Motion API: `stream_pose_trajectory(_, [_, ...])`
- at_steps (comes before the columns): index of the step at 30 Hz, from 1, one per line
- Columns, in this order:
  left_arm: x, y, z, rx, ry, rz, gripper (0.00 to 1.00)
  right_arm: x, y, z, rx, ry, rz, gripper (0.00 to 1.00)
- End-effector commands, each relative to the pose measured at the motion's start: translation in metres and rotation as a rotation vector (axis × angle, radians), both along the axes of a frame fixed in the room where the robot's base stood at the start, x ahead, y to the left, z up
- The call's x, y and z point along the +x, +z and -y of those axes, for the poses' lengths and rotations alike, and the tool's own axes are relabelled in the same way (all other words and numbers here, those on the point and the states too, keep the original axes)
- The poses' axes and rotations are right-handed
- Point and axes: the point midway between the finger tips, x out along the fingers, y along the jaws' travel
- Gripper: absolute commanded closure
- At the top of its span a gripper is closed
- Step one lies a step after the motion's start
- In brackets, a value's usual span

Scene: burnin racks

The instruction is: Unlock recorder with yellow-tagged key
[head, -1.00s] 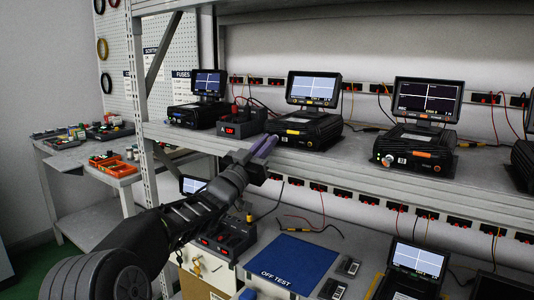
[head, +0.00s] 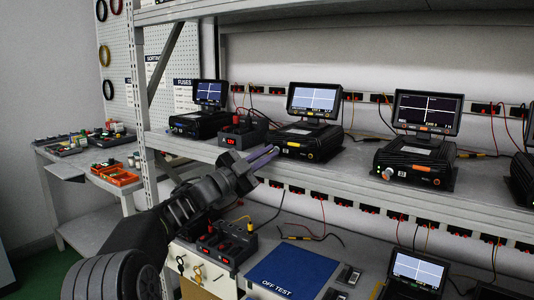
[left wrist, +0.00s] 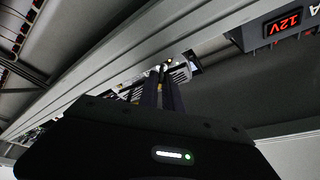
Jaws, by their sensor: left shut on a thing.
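My left gripper (head: 270,155) is at the front edge of the upper shelf, its fingers pointing at the front of the recorder with yellow markings (head: 310,138). They look close to that front; contact cannot be told. In the left wrist view the fingers (left wrist: 163,84) are nearly together. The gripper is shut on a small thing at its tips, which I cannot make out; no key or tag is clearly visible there. Small keys (head: 197,272) hang on a pale box below. My right gripper is not in view.
A recorder with orange markings (head: 415,165) stands to the right and a blue-marked one (head: 198,122) to the left. A power supply (head: 242,131) sits beside the yellow-marked recorder. Below are a blue OFF TEST mat (head: 290,267) and a small screen (head: 418,268).

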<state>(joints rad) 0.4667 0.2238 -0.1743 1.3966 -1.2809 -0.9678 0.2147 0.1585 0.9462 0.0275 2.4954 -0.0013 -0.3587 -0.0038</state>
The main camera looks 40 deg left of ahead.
Motion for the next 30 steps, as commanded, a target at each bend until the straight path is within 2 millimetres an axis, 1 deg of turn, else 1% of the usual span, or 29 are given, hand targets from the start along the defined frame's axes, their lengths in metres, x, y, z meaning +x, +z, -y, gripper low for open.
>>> stream_pose_trajectory(13, [0.000,0.000,0.000,0.014,0.000,0.000,1.00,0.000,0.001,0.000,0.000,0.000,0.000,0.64])
stream_pose_trajectory(14, [0.000,0.000,0.000,0.014,0.000,0.000,0.91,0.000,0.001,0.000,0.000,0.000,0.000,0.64])
stream_pose_trajectory(15, [0.000,0.000,0.000,0.014,0.000,0.000,0.87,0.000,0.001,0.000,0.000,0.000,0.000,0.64])
stream_pose_trajectory(23, [0.000,0.000,0.000,0.013,-0.001,0.000,0.86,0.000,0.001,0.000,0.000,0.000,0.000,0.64])
stream_pose_trajectory(26, [-0.004,-0.001,-0.001,0.013,0.000,-0.001,0.86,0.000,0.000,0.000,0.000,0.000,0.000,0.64])
stream_pose_trajectory(30, [-0.018,-0.006,-0.005,0.013,0.001,-0.001,0.86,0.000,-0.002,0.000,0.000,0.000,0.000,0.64])
